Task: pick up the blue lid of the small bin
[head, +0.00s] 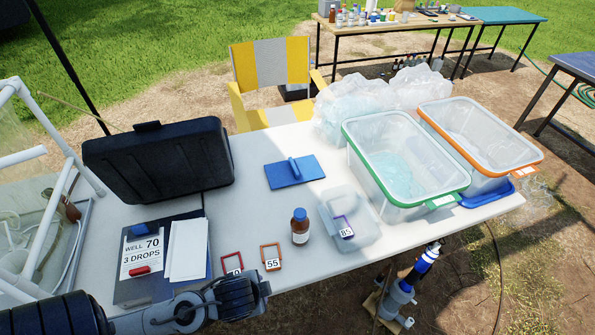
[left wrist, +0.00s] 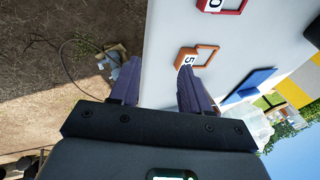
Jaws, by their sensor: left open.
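The blue lid (head: 295,173) is a flat blue plate with a raised bar handle. It lies on the white table, between the black case and the clear bins. A blue piece that looks like this lid shows right of my fingers in the left wrist view (left wrist: 247,86). My left gripper (left wrist: 157,82) is open and empty, with its fingers over the table's front edge, apart from the lid. In the head view my left arm is at the bottom left, and its fingertips are not clearly seen. My right gripper is not in view.
A brown bottle (head: 300,227), a small clear box (head: 348,215) and an orange tag frame (head: 271,257) stand between the front edge and the lid. A black case (head: 158,160) is left of the lid. A green-rimmed bin (head: 404,170) is to its right.

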